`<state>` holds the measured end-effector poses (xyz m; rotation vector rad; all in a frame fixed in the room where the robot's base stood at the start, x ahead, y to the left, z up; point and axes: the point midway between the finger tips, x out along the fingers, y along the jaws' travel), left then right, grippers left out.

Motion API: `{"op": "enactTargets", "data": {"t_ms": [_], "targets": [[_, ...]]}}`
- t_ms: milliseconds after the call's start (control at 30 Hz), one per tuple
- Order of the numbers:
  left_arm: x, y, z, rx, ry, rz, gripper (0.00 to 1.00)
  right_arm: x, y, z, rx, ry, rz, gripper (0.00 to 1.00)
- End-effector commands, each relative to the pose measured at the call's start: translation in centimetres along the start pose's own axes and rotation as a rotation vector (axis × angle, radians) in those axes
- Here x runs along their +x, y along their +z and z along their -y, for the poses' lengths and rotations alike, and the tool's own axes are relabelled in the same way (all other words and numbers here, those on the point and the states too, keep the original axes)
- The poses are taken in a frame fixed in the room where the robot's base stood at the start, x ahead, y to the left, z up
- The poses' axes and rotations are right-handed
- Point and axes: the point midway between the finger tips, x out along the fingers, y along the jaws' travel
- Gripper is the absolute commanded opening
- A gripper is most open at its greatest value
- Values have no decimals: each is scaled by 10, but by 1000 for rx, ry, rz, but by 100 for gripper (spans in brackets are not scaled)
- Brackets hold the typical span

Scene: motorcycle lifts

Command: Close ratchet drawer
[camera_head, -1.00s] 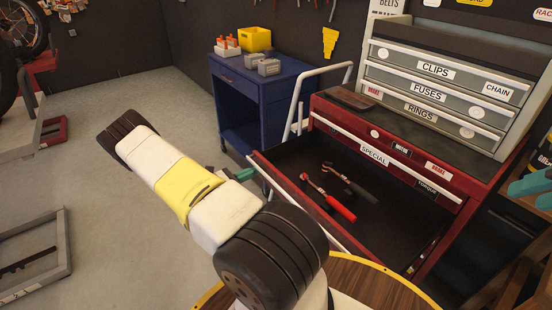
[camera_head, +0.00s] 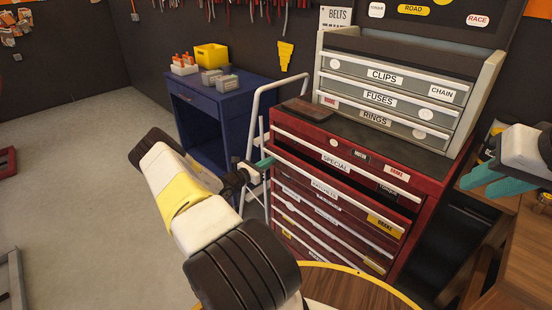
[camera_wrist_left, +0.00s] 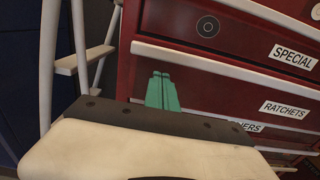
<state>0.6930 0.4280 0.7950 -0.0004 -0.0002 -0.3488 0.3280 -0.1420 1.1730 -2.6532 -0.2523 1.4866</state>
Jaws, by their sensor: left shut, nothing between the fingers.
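The red tool cabinet stands at the centre right. Its ratchet drawer front (camera_head: 335,190), labelled RATCHETS, sits below the drawer labelled SPECIAL (camera_head: 335,162). A dark gap shows above the ratchet drawer front, so it stands slightly out; its contents are hidden. My left gripper (camera_head: 264,163) is shut and empty, its teal fingertips at the left end of the drawer fronts. In the left wrist view the fingers (camera_wrist_left: 161,92) are together against or just before the ratchet drawer front; contact is unclear. My right gripper (camera_head: 492,180) is at the right, fingers apart, away from the cabinet.
A grey chest (camera_head: 380,98) with labelled drawers stands on the cabinet. A white tubular handle frame (camera_head: 251,125) rises at the cabinet's left, beside my left gripper. A blue cart (camera_head: 215,120) stands behind it. A wooden bench (camera_head: 515,235) is at the right.

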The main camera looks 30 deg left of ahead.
Motion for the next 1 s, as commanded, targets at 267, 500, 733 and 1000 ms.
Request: {"op": "enactTargets", "data": {"t_ms": [267, 500, 733, 1000], "targets": [[43, 0, 0, 1, -1, 0, 0, 0, 0, 0, 0, 0, 0, 30], [57, 0, 0, 0, 0, 0, 0, 0, 0, 0, 0, 0, 0, 30], [60, 1, -1, 0, 2, 0, 0, 0, 0, 0, 0, 0, 0, 30], [60, 2, -1, 0, 3, 2, 0, 0, 0, 0, 0, 0, 0, 30]]}}
